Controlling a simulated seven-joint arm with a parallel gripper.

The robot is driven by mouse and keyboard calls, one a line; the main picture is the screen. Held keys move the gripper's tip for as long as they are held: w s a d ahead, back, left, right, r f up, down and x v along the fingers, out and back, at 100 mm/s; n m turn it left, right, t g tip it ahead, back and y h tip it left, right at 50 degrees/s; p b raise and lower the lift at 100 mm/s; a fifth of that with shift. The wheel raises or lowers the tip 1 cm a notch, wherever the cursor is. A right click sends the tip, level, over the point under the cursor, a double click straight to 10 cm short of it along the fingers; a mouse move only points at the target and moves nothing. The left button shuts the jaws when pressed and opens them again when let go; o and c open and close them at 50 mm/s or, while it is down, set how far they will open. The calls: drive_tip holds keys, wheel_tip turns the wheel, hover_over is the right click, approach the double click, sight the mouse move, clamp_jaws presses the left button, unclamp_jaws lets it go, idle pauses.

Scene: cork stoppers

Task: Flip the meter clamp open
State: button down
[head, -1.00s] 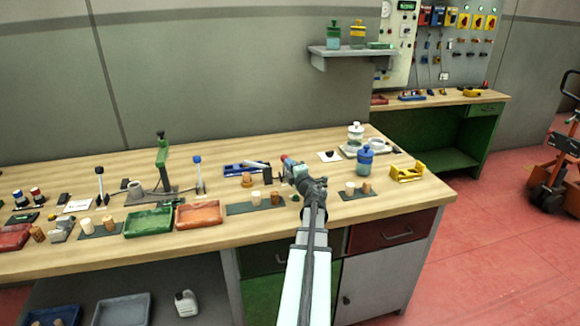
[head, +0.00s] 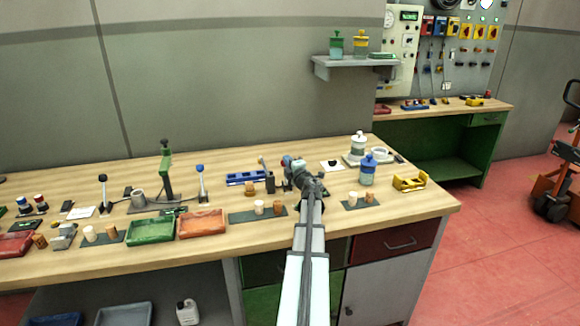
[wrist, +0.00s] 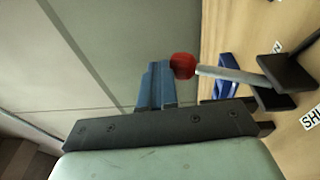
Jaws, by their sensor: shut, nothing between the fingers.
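The meter clamp stands on the bench beside my gripper. Its dark base (head: 270,183) and its pale thin arm (head: 262,162), pointing up, show in the head view. In the wrist view its red knob (wrist: 182,65) sits on a grey rod (wrist: 232,74) that stands away from the bench, above the dark base (wrist: 288,72). My gripper (head: 291,166) is shut and empty, right of the clamp base. In the wrist view its blue fingers (wrist: 155,82) are right beside the red knob; I cannot tell whether they touch. A label starting "SHU" (wrist: 312,118) lies near the base.
A blue holder (head: 247,177) lies left of the clamp. A dark mat with cork stoppers (head: 258,214) lies in front. A blue-capped jar (head: 367,170) and a yellow holder (head: 409,182) stand to the right. An orange tray (head: 203,223) is at front left.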

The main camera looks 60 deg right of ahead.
drive_tip(key=shift+w+d+f, duration=0.2)
drive_tip(key=shift+w+d, duration=0.65)
drive_tip(key=s+a+r, duration=0.6)
drive_tip(key=s+r, duration=0.2)
drive_tip(key=s, duration=0.1)
drive_tip(key=s+d+f+m+g, duration=0.1)
drive_tip(key=s+d+f+g, duration=0.15)
drive_tip(key=s+d, duration=0.6)
drive_tip(key=w+a+f+n+t+y, duration=0.25)
drive_tip(key=a+f+n+y, duration=0.2)
drive_tip(key=a+y, duration=0.25)
drive_tip(key=x, duration=1.3)
drive_tip(key=shift+d+m+h, duration=0.35)
drive_tip(key=shift+m+h, duration=0.05)
drive_tip(key=shift+m, duration=0.05)
